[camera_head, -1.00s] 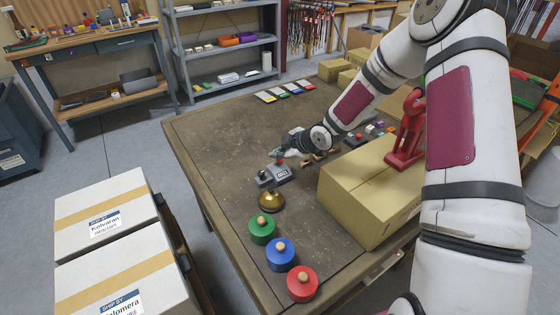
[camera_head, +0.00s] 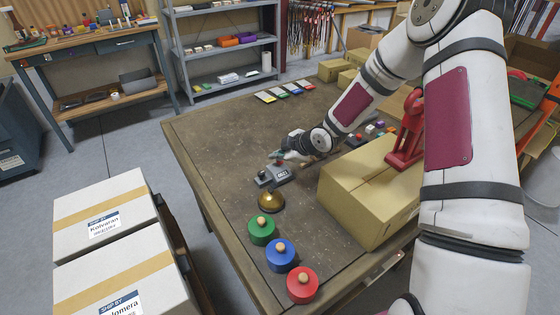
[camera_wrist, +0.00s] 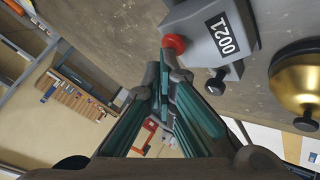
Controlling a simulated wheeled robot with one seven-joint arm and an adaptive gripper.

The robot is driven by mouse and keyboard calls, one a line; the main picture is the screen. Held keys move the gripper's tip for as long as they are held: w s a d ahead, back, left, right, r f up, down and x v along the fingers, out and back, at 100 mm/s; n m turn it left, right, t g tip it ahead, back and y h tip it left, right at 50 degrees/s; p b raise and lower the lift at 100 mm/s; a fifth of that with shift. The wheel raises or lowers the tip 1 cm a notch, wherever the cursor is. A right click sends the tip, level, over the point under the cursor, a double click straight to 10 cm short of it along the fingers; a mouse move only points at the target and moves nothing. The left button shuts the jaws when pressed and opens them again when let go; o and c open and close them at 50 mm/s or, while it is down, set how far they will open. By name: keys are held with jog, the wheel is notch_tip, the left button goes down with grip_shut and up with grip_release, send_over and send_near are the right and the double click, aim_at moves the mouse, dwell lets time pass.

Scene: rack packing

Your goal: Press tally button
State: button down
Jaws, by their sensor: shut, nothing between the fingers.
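The grey tally counter (camera_head: 273,177) stands on the brown table. My gripper (camera_head: 279,159) is at the counter's far end, low over the table. In the wrist view my gripper's teal fingers (camera_wrist: 164,72) are closed together and empty, with their tips right beside the red button. I cannot tell whether the tips touch it. In the head view the button is mostly hidden by the fingers.
A brass bell (camera_head: 271,201) stands just in front of the counter. Green (camera_head: 262,231), blue (camera_head: 281,255) and red (camera_head: 302,284) knobbed weights line the table's left edge. A cardboard box (camera_head: 368,190) with a red clamp-like tool (camera_head: 405,135) on it stands to the right.

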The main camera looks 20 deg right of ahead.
aim_at(279, 162)
jog(key=shift+f, duration=0.2)
jog(key=shift+r, duration=0.15)
dwell(0.4)
jog(key=shift+r+p, duration=0.5)
jog(key=shift+r, duration=0.3)
jog(key=shift+r+p, duration=1.5)
jog(key=shift+r, duration=1)
